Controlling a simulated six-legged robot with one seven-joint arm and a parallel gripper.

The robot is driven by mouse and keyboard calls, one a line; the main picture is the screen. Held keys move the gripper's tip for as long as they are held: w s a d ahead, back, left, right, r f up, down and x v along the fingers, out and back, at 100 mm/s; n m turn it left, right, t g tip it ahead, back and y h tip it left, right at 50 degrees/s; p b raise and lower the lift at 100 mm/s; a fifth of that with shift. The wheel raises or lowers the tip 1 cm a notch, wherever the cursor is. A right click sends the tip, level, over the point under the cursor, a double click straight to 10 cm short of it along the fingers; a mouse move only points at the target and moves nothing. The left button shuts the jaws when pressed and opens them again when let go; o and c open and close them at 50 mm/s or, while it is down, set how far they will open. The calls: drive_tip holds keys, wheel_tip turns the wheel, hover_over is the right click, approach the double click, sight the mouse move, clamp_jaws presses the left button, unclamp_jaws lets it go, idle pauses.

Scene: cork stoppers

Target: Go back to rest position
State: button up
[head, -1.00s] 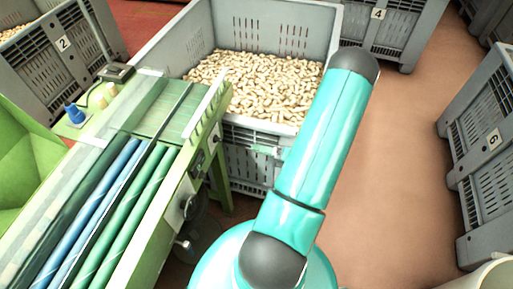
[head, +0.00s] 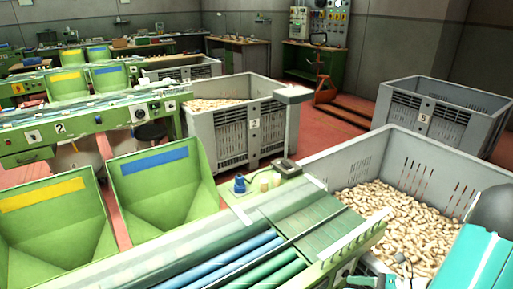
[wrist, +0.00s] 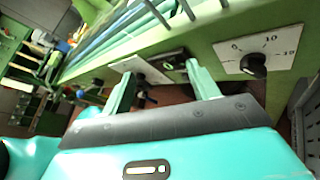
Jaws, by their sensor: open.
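My gripper (wrist: 165,90) shows in the wrist view with its two teal fingers spread apart and nothing between them. It is close to the side panel of the green machine, which carries a white plate with a black dial (wrist: 253,64). The grey crate of cork stoppers (head: 345,155) stands beside the arm there. The green sorting machine (head: 328,243) with blue and green rollers fills the lower middle.
Two green hoppers (head: 160,190) stand at the left. A grey crate marked 2 or 3 (head: 232,137) holds corks behind the machine. Another grey crate marked 5 (head: 445,115) stands at the back right. Red floor (head: 318,128) is free between the crates.

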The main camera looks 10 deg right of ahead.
drive_tip(key=s+a+r+n+g+h, duration=0.1)
drive_tip(key=a+r+n+h, duration=0.4)
drive_tip(key=a+r+n, duration=0.5)
drive_tip(key=s+a+r+n+g+h, duration=0.2)
drive_tip(key=a+r+n+h, duration=0.4)
drive_tip(key=n, duration=1.5)
drive_tip(key=s+a+r, duration=0.1)
drive_tip(key=a+r, duration=0.4)
drive_tip(key=r, duration=0.1)
drive_tip(key=shift+a+r+h, duration=0.3)
drive_tip(key=shift+r, duration=0.05)
drive_tip(key=shift+c, duration=0.4)
drive_tip(key=shift+s, duration=0.1)
drive_tip(key=c, duration=0.4)
drive_tip(key=shift+c, duration=0.2)
drive_tip(key=shift+a, duration=0.15)
